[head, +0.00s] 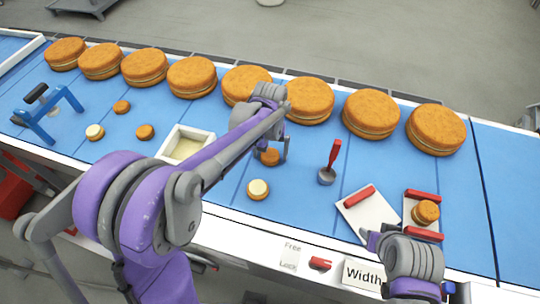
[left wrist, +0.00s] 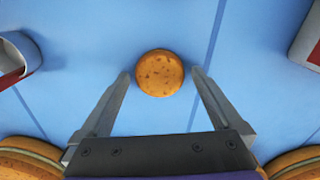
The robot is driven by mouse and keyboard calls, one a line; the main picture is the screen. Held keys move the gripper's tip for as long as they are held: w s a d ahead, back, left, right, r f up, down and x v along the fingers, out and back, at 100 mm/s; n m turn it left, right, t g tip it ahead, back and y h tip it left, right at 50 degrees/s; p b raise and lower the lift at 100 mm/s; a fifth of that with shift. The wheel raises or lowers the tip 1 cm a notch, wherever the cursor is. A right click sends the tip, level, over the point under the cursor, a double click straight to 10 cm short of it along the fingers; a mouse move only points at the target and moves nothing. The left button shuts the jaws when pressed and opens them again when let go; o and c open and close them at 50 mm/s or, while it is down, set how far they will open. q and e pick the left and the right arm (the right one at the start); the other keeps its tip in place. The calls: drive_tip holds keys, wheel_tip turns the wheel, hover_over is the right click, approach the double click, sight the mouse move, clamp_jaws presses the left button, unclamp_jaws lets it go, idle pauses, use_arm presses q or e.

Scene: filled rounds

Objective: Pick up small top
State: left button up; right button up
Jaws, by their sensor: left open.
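A small brown round top (head: 270,157) lies flat on the blue belt, partly hidden by my left gripper (head: 268,148) in the head view. In the left wrist view the small top (left wrist: 160,73) sits between the two tips of the left gripper (left wrist: 161,74), with a gap on each side. The left gripper is open and empty. Two more small brown tops (head: 121,107) (head: 145,131) lie to the left. My right wrist (head: 412,258) shows at the lower right; its fingertips cannot be made out.
Large filled rounds (head: 308,100) line the far side. Two cream-topped small rounds (head: 258,189) (head: 95,132), a white tray (head: 208,138), a red-handled tool (head: 332,160) and a blue stand (head: 38,127) are on the belt. A small filled round (head: 426,211) sits at right between red bars.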

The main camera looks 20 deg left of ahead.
use_arm(q)
drive_tip(key=c, duration=0.8)
